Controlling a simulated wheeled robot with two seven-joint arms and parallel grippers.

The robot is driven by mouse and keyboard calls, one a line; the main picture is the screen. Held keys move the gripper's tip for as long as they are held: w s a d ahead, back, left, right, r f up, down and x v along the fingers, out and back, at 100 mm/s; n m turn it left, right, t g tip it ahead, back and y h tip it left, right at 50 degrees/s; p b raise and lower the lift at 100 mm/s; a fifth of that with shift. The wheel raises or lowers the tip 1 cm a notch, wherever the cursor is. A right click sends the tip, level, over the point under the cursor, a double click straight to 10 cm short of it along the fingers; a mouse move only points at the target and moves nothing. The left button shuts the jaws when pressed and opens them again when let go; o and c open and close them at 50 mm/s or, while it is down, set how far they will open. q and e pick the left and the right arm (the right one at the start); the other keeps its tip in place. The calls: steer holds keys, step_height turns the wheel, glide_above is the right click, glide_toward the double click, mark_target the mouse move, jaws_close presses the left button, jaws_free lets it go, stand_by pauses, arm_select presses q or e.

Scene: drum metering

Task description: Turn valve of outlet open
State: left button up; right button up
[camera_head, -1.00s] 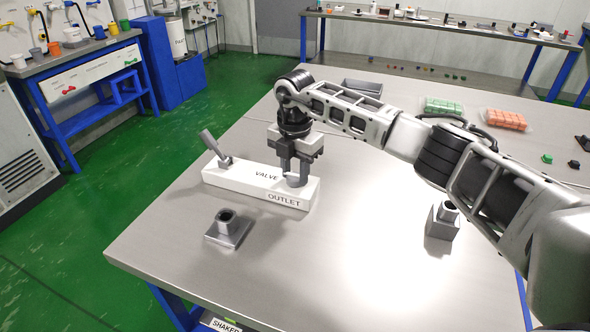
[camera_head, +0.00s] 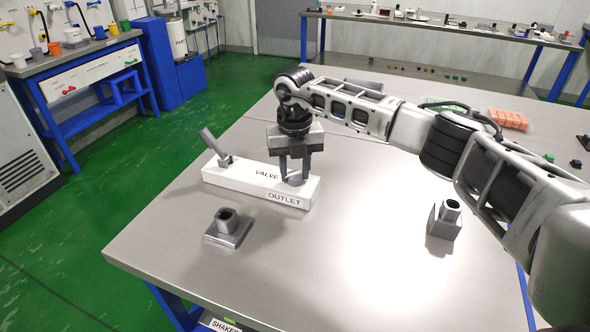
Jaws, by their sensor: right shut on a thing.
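A white block (camera_head: 240,186) marked VALVE and OUTLET lies on the steel table. A grey lever (camera_head: 211,142) rises tilted up and left at its left end. My right gripper (camera_head: 294,176) points down at the block's outlet end. It is shut on the grey outlet valve handle (camera_head: 295,179), which is mostly hidden between its fingers. My left gripper is not in view.
A grey socketed block (camera_head: 228,228) stands at the front left of the steel table (camera_head: 300,265), and another (camera_head: 444,219) at the right. Orange pieces (camera_head: 508,119) and partly hidden green pieces lie at the back right. The front middle is clear.

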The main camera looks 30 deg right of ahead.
mark_target(294, 174)
steer(key=n, duration=0.4)
steer(key=shift+r+n+b, duration=0.1)
steer(key=shift+n+b, duration=0.2)
arm_select(q)
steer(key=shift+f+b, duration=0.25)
steer(key=shift+b, duration=0.05)
arm_select(e)
steer(key=shift+n, duration=2)
steer(key=o, duration=1)
steer(key=shift+c, duration=0.2)
arm_select(q)
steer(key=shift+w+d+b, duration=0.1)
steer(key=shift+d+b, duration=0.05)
steer(key=shift+b, duration=0.25)
arm_select(e)
step_height(294, 174, up, 16)
